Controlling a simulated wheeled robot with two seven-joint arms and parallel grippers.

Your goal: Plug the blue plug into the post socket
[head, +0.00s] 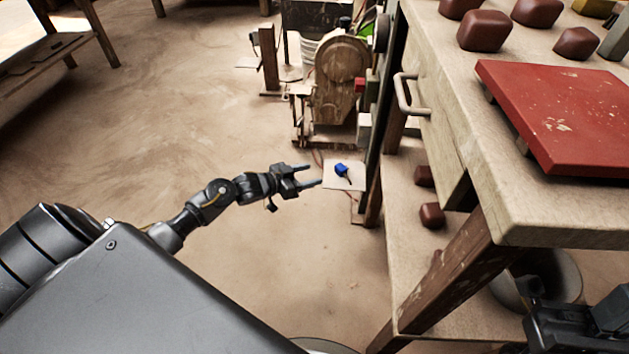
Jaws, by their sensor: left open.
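The blue plug (341,169) lies on a pale square plate (333,182) low beside the table leg, with a short dark end pointing down and right. My left gripper (313,175) is open and empty. Its fingers point right at the plug, with a small gap in the picture between the fingertips and the plug. A wooden post (268,58) stands on a pale base at the back, with a small dark fitting at its upper left. Grey boxes also sit by the dark upright at the table; I cannot tell which part is the socket.
A wooden machine with a wheel (341,62) stands behind the plug. The workbench (570,215) on the right carries a red board (560,110) and brown blocks; its drawer handle (406,95) sticks out. Dark parts of my right arm show lower right.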

